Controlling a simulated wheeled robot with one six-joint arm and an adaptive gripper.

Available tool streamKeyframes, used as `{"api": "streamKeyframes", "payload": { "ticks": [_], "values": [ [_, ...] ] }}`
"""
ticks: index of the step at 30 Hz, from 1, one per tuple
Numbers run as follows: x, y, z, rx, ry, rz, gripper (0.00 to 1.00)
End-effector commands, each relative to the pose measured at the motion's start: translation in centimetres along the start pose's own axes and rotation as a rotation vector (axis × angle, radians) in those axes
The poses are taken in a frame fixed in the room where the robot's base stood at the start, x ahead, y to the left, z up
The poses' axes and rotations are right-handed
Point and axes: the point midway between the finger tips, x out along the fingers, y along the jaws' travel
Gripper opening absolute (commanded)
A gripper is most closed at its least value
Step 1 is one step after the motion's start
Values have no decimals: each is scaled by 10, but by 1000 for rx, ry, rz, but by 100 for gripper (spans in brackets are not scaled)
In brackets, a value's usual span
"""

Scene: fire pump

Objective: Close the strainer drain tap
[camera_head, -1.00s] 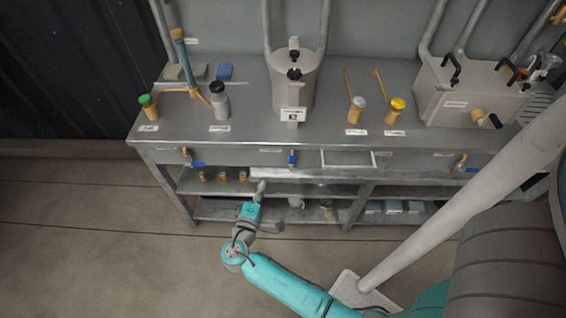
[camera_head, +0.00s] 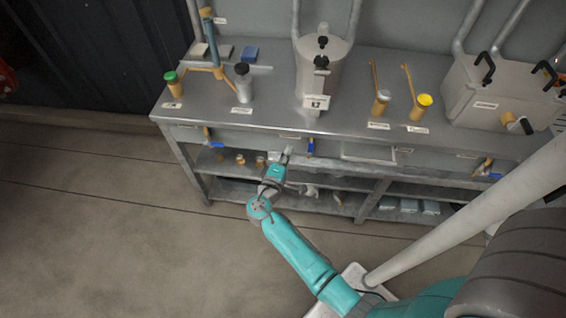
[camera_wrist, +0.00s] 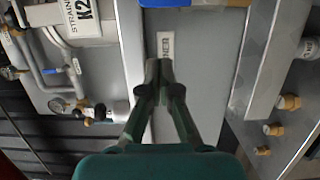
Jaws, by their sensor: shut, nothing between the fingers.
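In the wrist view, a blue piece (camera_wrist: 166,3), probably this lever, is cut off by the top edge. My gripper (camera_head: 288,150) is just left of the tap and seems apart from it. In the wrist view my gripper's fingertips (camera_wrist: 158,68) are together and empty, near a front label (camera_wrist: 165,48).
Small brown-capped jars (camera_head: 240,160) stand on the shelf below. A grey box (camera_head: 500,92) is at the right on the bench. The floor at left is clear.

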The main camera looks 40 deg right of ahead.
Motion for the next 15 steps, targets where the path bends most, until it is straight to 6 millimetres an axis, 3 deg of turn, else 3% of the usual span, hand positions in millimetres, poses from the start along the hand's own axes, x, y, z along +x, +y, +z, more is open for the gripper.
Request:
{"api": "streamKeyframes", "payload": {
  "ticks": [3,9,15],
  "values": [
    [22,0,2,0,-4,0,0],
    [25,0,29,0,-1,-1,0],
    [27,0,38,0,0,-1,0]
  ]
}}
